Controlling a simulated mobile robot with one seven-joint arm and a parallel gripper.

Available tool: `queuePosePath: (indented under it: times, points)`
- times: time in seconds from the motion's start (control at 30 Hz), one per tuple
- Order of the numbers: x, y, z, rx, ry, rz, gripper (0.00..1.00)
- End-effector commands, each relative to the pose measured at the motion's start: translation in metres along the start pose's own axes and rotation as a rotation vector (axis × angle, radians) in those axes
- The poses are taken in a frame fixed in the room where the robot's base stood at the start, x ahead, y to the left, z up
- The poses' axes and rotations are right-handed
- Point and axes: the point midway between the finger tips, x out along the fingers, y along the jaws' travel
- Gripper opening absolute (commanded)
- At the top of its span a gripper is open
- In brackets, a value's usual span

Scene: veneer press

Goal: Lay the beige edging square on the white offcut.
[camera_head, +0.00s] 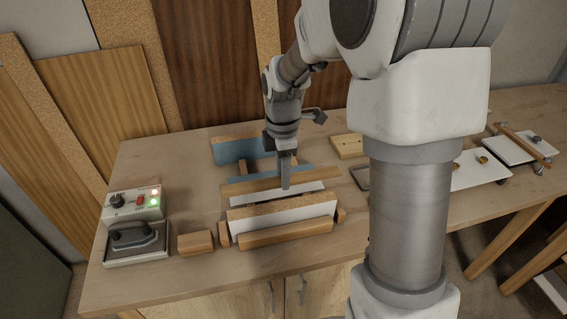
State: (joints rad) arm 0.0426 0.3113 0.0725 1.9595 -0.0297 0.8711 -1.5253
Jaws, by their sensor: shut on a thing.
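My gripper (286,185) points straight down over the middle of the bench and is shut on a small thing. Its fingers hide most of that thing; it is too small here to make out its colour or outline, and I take it for the beige edging square. A white strip (307,189) shows just behind and beside the fingertips, under a brown board. A white-faced block (290,213) with a brown top lies just in front of them. I cannot tell which white piece is the offcut, or whether the held thing touches anything.
A wooden bar (286,233) lies in front of the white-faced block. Blue pieces (237,150) lie behind the gripper. An iron (135,240), a control box (132,204) and a wood block (195,242) stand left. White panels (470,170) lie right, past my own arm column.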

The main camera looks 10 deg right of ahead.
Motion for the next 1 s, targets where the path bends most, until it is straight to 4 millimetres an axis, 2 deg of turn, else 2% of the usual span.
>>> queuePosePath:
  times: [0.27, 0.8, 1.0]
  points:
    - [0.019, -0.001, 0.0, 0.0, 0.0, -0.002, 0.33]
    - [0.08, 0.0, 0.0, 0.0, 0.0, -0.001, 0.33]
    - [0.088, 0.0, 0.0, 0.0, 0.0, 0.0, 0.33]
